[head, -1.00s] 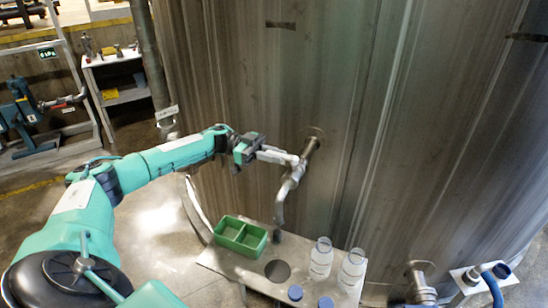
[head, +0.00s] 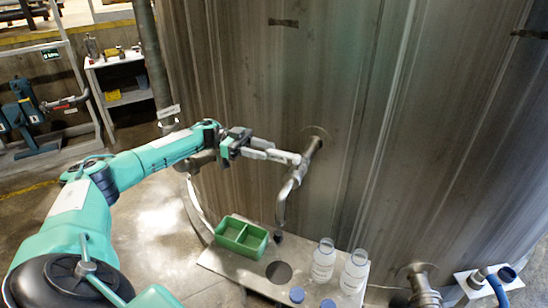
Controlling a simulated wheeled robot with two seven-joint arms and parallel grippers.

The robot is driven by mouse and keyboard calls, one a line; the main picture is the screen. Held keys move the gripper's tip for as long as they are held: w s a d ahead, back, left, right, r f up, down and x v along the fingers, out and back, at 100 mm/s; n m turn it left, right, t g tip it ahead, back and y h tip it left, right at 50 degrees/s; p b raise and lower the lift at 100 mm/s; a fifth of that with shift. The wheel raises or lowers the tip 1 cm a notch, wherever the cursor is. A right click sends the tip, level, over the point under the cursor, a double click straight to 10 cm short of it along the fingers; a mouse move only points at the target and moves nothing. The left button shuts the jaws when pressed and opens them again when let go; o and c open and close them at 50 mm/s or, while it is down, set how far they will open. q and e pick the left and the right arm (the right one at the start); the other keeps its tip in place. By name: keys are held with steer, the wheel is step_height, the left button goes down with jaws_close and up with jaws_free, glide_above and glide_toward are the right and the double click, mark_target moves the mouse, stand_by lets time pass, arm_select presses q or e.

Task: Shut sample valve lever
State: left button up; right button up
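The sample valve (head: 297,176) sits on a pipe that comes out of the large metal tank wall, with a spout bending down over the small table. Its pale lever (head: 284,156) points left from the valve body. My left gripper (head: 270,149) is at the left end of the lever, and its two pale fingers look spread apart. Whether a finger touches the lever is too small to tell. My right gripper is not in view.
Below the valve, a metal table (head: 217,261) holds a green divided tray (head: 242,236), two clear bottles (head: 323,262) and blue caps (head: 297,295). The tank wall (head: 430,130) fills the right. Another pipe fitting (head: 420,282) is at lower right.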

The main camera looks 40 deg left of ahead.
arm_select(q)
steer(key=s+a+b, duration=0.1)
steer(key=a+b, duration=0.1)
steer(key=a, duration=0.6)
steer(key=shift+s+a, duration=0.35)
